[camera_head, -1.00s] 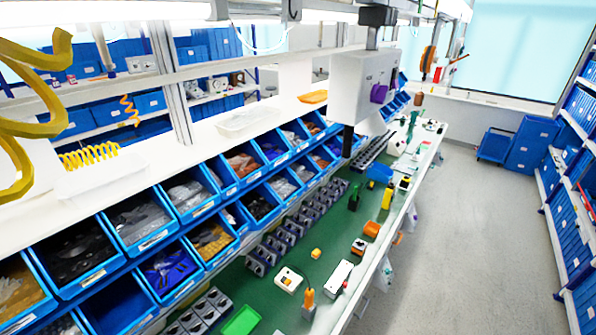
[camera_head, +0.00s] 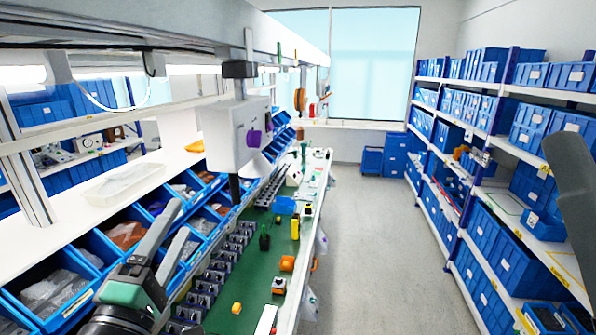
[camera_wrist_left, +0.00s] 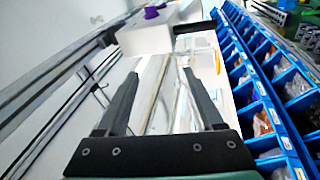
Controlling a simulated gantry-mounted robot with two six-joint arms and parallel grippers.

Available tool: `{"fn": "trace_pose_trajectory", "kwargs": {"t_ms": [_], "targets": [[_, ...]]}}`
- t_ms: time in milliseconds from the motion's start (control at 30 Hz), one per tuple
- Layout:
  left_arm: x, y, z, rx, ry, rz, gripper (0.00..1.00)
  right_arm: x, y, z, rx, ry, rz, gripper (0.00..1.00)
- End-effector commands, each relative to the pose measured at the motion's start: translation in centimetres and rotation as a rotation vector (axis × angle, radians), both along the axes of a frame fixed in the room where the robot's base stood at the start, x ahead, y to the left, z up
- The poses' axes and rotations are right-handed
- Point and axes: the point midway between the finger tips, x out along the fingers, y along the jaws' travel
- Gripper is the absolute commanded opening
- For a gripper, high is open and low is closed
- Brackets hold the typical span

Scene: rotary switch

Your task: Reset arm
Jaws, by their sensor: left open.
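My left gripper (camera_head: 178,222) is at the lower left of the head view, raised in front of the blue bins. Its two fingers are apart with nothing between them. In the left wrist view the open fingers (camera_wrist_left: 160,80) point toward the white shelf and rail. A white-grey box (camera_head: 228,135) with a purple knob (camera_head: 253,138) hangs beyond the gripper, apart from it. The box (camera_wrist_left: 150,35) also shows at the top of the left wrist view. A dark grey part of my right arm (camera_head: 575,175) enters at the right edge; its jaws cannot be made out.
Sloped blue bins (camera_head: 125,235) line the bench at left. A clear tray (camera_head: 125,182) lies on the white shelf above. The green bench top (camera_head: 245,275) carries small parts. The grey aisle floor (camera_head: 370,230) is clear. Shelving with blue boxes (camera_head: 500,250) stands at right.

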Motion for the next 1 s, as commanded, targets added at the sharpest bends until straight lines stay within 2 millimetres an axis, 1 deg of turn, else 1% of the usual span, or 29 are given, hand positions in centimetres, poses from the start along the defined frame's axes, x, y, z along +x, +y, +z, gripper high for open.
{"fn": "trace_pose_trajectory", "kwargs": {"t_ms": [33,67,100,167,200,233,300,333,400,500,600,1000], "targets": [[-2.4,-0.7,4.1,0.108,-0.112,0.024,0.68,0.0,0.0,0.0,0.0,0.0,0.0,0.5],[-3.9,-1.0,6.3,0.185,-0.178,0.052,0.68,0.0,0.0,0.0,0.0,0.0,0.0,0.5],[-6.2,-1.3,9.0,0.289,-0.266,0.1,0.68,0.0,0.0,0.0,0.0,0.0,0.0,0.5],[-10.1,-1.3,12.7,0.465,-0.398,0.208,0.68,0.0,0.0,0.0,0.0,0.0,0.0,0.5],[-12.7,-1.1,14.5,0.595,-0.473,0.306,0.68,0.0,0.0,0.0,0.0,0.0,0.0,0.5],[-14.3,-1.0,15.3,0.686,-0.511,0.376,0.68,0.0,0.0,0.0,0.0,0.0,0.0,0.5],[-16.5,-0.8,16.2,0.877,-0.554,0.522,0.68,0.0,0.0,0.0,0.0,0.0,0.0,0.5],[-16.9,-0.7,16.4,0.947,-0.56,0.574,0.68,0.0,0.0,0.0,0.0,0.0,0.0,0.5],[-16.9,-0.7,16.4,1.084,-0.55,0.66,0.68,0.0,0.0,0.0,0.0,0.0,0.0,0.5],[-16.9,-0.7,16.4,1.2,-0.536,0.731,0.68,0.0,0.0,0.0,0.0,0.0,0.0,0.5],[-16.8,-0.7,16.3,1.237,-0.531,0.752,0.68,0.0,0.0,0.0,0.0,0.0,0.0,0.5],[-16.8,-0.7,16.3,1.237,-0.53,0.752,0.68,0.0,0.0,0.0,0.0,0.0,0.0,0.5]]}}
